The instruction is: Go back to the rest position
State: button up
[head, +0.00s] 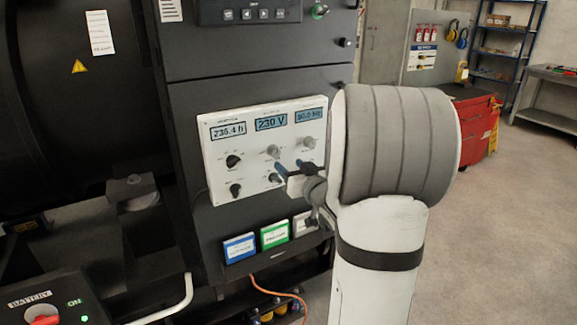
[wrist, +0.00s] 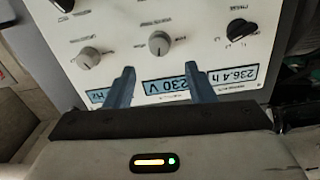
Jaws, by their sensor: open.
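My gripper (head: 291,172) is in front of the white control panel (head: 215,165) of the dark genset cabinet. My white arm with its grey padded cover fills the right middle of the head view. In the wrist view the two blue-grey fingers of my gripper (wrist: 162,86) are apart with nothing between them. The panel shows upside down there, with a grey knob (wrist: 159,43) beyond the fingers and a second grey knob (wrist: 88,57) to the left. A display reading 230 V (wrist: 172,86) shows between the fingers. I cannot tell the exact gap to the panel.
Blue, green and white labelled boxes (head: 274,233) sit below the panel. A battery switch (head: 42,315) is at lower left. An orange cable (head: 285,293) hangs low. A red tool cabinet (head: 476,125) and shelves stand at the back right. The floor (head: 510,230) at right is clear.

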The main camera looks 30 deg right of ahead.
dwell(0.4)
jog(key=s+a+f+g, duration=0.3)
jog(key=s+a+g, duration=0.4)
jog(key=s+a, duration=0.3)
jog(key=s+a+f+n+g, duration=0.1)
jog(key=s+a+f+g, duration=0.2)
jog(key=s+a+g, duration=0.5)
jog(key=s+a, duration=0.2)
jog(key=s, duration=0.7)
jog(key=shift+f, duration=0.35)
dwell(2.0)
